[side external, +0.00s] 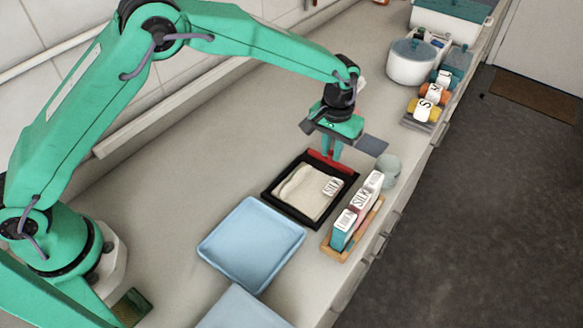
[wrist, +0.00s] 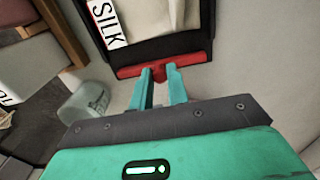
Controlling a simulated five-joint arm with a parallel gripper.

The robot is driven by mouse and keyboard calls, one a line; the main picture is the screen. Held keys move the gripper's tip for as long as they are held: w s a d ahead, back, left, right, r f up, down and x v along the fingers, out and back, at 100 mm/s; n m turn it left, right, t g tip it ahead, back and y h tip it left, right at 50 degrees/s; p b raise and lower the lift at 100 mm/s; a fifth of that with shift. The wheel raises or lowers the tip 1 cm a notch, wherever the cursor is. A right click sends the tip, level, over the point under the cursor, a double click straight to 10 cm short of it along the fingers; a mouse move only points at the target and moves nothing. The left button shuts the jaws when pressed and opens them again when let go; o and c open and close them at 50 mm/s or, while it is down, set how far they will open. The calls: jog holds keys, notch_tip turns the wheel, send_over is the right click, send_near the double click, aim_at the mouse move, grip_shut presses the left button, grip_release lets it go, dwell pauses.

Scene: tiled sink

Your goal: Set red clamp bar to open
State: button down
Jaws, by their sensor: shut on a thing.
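The red clamp bar (side external: 329,161) lies along the far edge of a black frame (side external: 268,193) on the counter. A cream cloth (side external: 300,193) with a white label reading SILK (side external: 332,187) lies in the frame. In the wrist view the red clamp bar (wrist: 190,66) runs across the frame's near edge, with a raised tab at its middle. My gripper (side external: 332,152) points down at the bar. In the wrist view the two teal fingers of my gripper (wrist: 163,76) are shut on the tab of the bar, with a narrow gap between them.
A wooden rack with labelled blocks (side external: 338,242) stands right of the frame, with a pale round jar (side external: 387,170) behind it. A blue tray (side external: 250,245) lies in front. A white pot (side external: 411,64) and several labelled spools (side external: 424,108) stand farther back. The counter left of the frame is clear.

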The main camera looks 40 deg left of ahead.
jog(key=shift+w, duration=0.4)
jog(key=c, duration=1.4)
grip_release()
jog(key=shift+o, duration=0.2)
jog(key=shift+r, duration=0.15)
notch_tip(320, 180, up, 7)
jog(key=shift+r, duration=0.25)
